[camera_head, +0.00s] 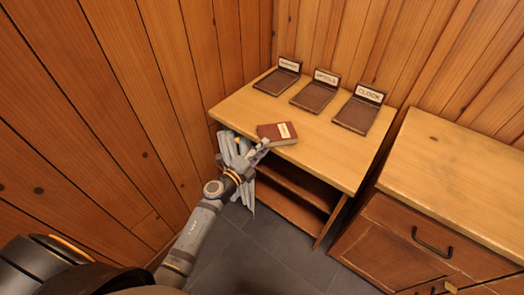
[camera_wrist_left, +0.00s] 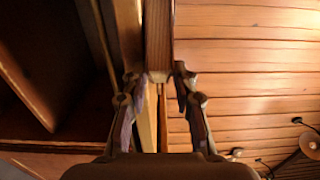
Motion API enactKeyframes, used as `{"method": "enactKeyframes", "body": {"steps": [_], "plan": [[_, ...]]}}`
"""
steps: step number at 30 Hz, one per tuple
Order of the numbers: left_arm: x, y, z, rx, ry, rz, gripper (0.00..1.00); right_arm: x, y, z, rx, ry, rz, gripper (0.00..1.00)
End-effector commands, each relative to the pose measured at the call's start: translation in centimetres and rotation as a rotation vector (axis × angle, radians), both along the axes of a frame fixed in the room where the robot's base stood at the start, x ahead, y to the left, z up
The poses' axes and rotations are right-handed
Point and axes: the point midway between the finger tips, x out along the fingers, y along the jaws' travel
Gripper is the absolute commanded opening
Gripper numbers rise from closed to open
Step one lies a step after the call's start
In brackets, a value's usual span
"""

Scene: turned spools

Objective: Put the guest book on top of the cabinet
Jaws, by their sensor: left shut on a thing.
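The guest book (camera_head: 274,132), dark red-brown with a cream label, is at the front edge of the open shelf unit's top. My left gripper (camera_head: 264,146) is shut on its near side. In the left wrist view the book (camera_wrist_left: 159,35) stands edge-on between the two fingers (camera_wrist_left: 158,78). I cannot tell whether it touches the shelf top. The cabinet (camera_head: 450,180) stands at the right, with a pale wooden top, a dark drawer handle and brown fronts. Its visible top is bare. My right gripper is not in view.
The shelf unit (camera_head: 240,104) carries three dark trays with upright label plates (camera_head: 280,78) (camera_head: 316,92) (camera_head: 361,110) along its back. Plank walls close off the left and back. Grey floor tiles (camera_head: 262,240) lie in front.

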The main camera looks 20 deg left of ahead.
Motion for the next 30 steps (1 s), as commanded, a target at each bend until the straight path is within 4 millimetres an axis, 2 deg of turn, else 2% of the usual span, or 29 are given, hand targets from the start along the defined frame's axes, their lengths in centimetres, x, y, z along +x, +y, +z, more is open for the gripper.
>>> {"method": "enactKeyframes", "body": {"steps": [4,5,9,20,23,28,30], "plan": [[0.0,0.0,-0.4,-0.001,-0.001,0.000,0.00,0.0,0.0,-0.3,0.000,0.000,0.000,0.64],[0.0,0.0,-0.3,-0.001,0.000,0.000,0.32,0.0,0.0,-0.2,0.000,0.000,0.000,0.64],[0.0,0.0,-0.3,-0.001,0.000,0.000,0.50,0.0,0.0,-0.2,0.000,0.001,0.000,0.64],[-0.2,0.1,0.2,0.001,0.001,0.000,0.50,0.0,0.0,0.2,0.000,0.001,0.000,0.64],[-1.7,0.6,-0.2,0.003,0.001,-0.001,0.50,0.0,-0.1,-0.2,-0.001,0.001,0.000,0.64],[-6.1,2.1,-0.6,0.005,0.004,-0.005,0.50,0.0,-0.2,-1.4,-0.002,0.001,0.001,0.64],[-7.9,2.8,-1.0,0.007,0.003,-0.005,0.50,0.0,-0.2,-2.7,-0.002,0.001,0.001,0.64]]}}
